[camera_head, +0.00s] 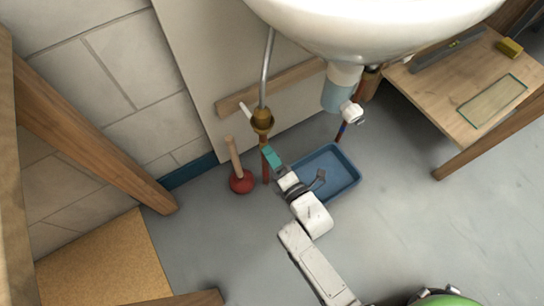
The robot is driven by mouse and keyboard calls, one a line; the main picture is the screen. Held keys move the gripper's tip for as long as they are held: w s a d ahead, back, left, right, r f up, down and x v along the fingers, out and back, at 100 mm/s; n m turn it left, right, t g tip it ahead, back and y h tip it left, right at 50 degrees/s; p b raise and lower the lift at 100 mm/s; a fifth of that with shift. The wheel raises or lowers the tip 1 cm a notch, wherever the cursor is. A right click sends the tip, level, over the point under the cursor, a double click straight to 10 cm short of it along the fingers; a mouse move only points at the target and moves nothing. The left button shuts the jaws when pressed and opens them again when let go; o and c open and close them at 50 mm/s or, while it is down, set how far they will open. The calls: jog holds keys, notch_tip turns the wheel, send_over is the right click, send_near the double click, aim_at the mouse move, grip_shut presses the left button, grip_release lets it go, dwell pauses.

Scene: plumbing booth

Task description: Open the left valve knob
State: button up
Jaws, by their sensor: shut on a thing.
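The left valve (262,121) is a brass fitting on the vertical pipe under the left side of the sink. A teal piece (271,156), which looks like its knob or handle, lies just below the brass body, between it and my arm. My gripper (278,168) comes from the lower right and is shut at the teal piece. The fingertips are small and partly hidden, so the exact contact and the knob's turn angle cannot be told. A white fitting (354,112) shows on the right beside the drain.
The white sink (370,25) overhangs above. A blue tray (345,170) lies on the floor behind my wrist. A red plunger (241,182) stands left of the pipe. A wooden bench (455,90) is at right.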

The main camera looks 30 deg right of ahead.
jog(key=shift+a, duration=0.25)
jog(key=o, duration=0.8)
jog(key=shift+f, duration=0.1)
jog(key=shift+o, duration=1.1)
jog(key=shift+d, duration=0.1)
jog(key=s+p, duration=0.3)
jog(key=s, duration=0.7)
jog(key=shift+s, duration=0.4)
